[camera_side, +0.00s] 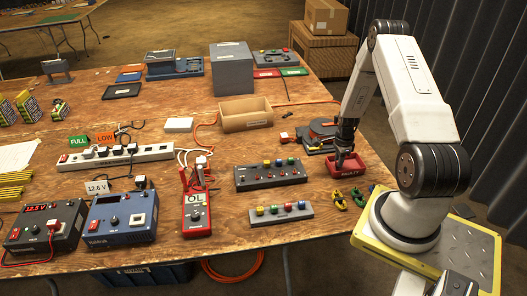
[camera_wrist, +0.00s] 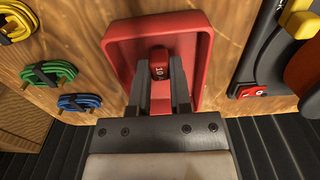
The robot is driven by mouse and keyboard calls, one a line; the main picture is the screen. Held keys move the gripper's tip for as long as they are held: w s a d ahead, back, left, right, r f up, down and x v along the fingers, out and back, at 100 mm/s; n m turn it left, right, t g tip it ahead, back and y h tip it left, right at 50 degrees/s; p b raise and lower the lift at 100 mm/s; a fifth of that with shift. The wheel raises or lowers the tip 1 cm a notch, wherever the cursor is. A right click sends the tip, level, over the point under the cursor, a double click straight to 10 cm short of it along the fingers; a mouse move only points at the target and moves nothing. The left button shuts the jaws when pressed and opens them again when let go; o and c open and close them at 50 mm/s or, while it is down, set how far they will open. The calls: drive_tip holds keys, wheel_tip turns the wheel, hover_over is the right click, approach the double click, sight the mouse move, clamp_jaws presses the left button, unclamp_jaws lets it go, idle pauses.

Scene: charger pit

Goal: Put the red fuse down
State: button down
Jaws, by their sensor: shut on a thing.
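The red fuse (camera_wrist: 159,64) shows in the wrist view, with white marking on its face. My gripper (camera_wrist: 160,82) is shut on it, one finger on each side. The fuse is over or inside a red tray (camera_wrist: 118,42); I cannot tell whether it touches the tray floor. In the side view my gripper (camera_side: 343,157) points down into the red tray (camera_side: 357,167) at the right of the table, and the fuse is hidden there.
Coiled yellow, green and blue leads lie beside the tray, the blue one (camera_wrist: 80,102) nearest my gripper in the wrist view. A black device with an orange part (camera_side: 322,130) stands behind the tray. A grey block with coloured fuses (camera_side: 282,213) and a socket panel (camera_side: 270,174) lie to the left.

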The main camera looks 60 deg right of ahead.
drive_tip(key=shift+f, duration=0.2)
drive_tip(key=c, duration=0.5)
unclamp_jaws()
drive_tip(key=shift+c, duration=0.2)
drive_tip(key=shift+r, duration=0.2)
wheel_tip(320, 180, up, 13)
drive_tip(key=shift+f, duration=0.1)
idle(0.6)
